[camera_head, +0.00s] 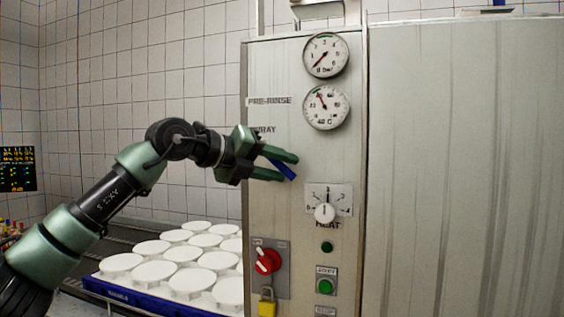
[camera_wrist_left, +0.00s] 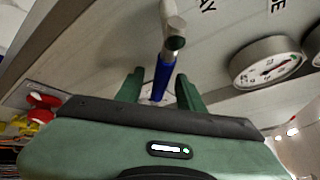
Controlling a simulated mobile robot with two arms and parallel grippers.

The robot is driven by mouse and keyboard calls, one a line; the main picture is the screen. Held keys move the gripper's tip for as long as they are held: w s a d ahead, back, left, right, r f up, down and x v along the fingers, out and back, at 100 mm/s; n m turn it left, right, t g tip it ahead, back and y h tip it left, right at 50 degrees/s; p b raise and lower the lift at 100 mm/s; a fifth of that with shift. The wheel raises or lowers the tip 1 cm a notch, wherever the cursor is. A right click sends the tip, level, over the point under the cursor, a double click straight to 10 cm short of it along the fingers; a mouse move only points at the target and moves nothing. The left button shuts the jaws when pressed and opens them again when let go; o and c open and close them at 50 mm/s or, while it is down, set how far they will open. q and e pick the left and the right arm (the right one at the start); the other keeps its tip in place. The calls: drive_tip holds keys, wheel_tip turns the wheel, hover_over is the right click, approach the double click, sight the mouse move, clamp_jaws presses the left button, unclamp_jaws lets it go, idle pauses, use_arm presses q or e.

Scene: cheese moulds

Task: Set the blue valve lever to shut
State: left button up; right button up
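The blue valve lever (camera_head: 285,169) is on the front of the steel cabinet, beside the SPRAY lettering. In the head view it slants down to the right, with its upper end hidden by my left gripper (camera_head: 290,167). In the left wrist view the blue lever (camera_wrist_left: 162,76) runs from a metal fitting (camera_wrist_left: 173,32) down between the fingers of my left gripper (camera_wrist_left: 160,90). The fingers are apart, one on each side of the lever, with gaps showing. My right gripper is in neither view.
Two round gauges (camera_head: 326,107) sit above right of the lever. A HEAT knob (camera_head: 325,213), a red switch (camera_head: 267,261), a yellow padlock (camera_head: 267,302) and a green button (camera_head: 325,286) are below. A blue tray (camera_head: 120,294) of white moulds stands at lower left.

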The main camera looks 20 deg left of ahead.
use_arm(q)
drive_tip(key=shift+w+d+f, duration=0.15)
drive_tip(key=shift+w, duration=0.1)
clamp_jaws()
idle(1.4)
